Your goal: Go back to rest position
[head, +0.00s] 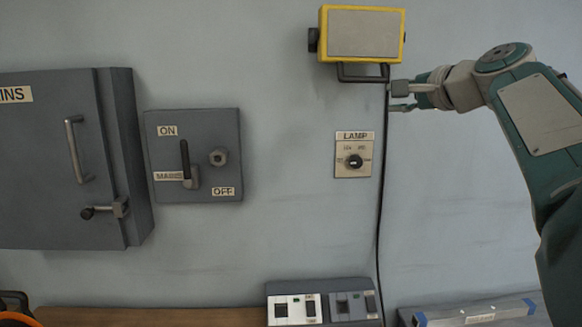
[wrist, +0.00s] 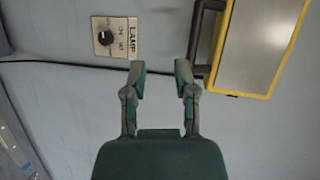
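My gripper (head: 400,98) is at the upper right in the head view, at the end of my green and grey arm. The fingertips appear just below and right of the dark handle (head: 362,76) of a yellow-framed lamp (head: 362,32). In the wrist view the handle (wrist: 196,45) lies close to the right finger. I cannot tell whether they touch.
A LAMP rotary switch (head: 354,161) is on the wall below the lamp, with a black cable (head: 380,200) hanging beside it. A MAINS lever panel (head: 195,155) and grey cabinet (head: 60,160) are at left. Socket boxes (head: 322,302) and a grey case (head: 470,313) sit low.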

